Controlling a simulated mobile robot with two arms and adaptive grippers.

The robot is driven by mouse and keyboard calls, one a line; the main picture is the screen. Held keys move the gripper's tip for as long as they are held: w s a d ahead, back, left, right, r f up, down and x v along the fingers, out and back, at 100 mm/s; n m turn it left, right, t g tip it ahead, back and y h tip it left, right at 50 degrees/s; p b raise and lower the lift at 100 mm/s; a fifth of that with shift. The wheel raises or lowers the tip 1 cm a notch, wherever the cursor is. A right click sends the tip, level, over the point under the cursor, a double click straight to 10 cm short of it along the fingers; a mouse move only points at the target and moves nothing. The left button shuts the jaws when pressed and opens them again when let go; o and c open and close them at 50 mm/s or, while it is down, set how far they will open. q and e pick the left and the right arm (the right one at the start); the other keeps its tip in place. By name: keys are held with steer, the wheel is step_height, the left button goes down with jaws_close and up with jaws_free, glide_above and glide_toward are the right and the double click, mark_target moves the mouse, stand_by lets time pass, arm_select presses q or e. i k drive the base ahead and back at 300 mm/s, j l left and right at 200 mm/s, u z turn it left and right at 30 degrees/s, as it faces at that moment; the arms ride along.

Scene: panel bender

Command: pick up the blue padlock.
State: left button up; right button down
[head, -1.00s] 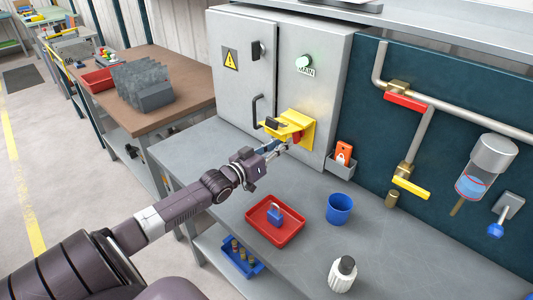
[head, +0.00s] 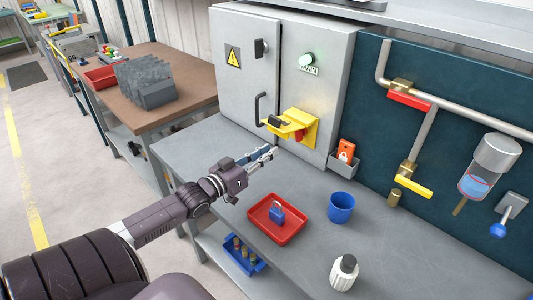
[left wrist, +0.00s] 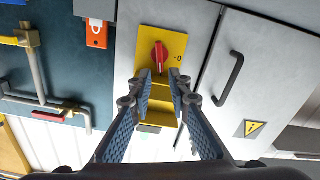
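The blue padlock (head: 277,214) stands in a red tray (head: 259,232) on the grey workbench, with its shackle up. My left gripper (head: 268,155) is above the bench, behind the tray and just in front of the yellow switch bracket (head: 289,124) on the grey cabinet. In the left wrist view its two blue-padded fingers (left wrist: 162,78) are apart with nothing between them. Beyond the fingertips, that view shows a red knob (left wrist: 159,55) on a yellow plate. The padlock does not show in the left wrist view. My right gripper is in neither view.
A blue cup (head: 340,208) and a white bottle (head: 343,273) stand right of the tray. A blue bin (head: 241,257) is on the shelf below. The bench around the tray is mostly clear.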

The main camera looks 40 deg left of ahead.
mark_target(275, 215)
steer(key=u, duration=1.15)
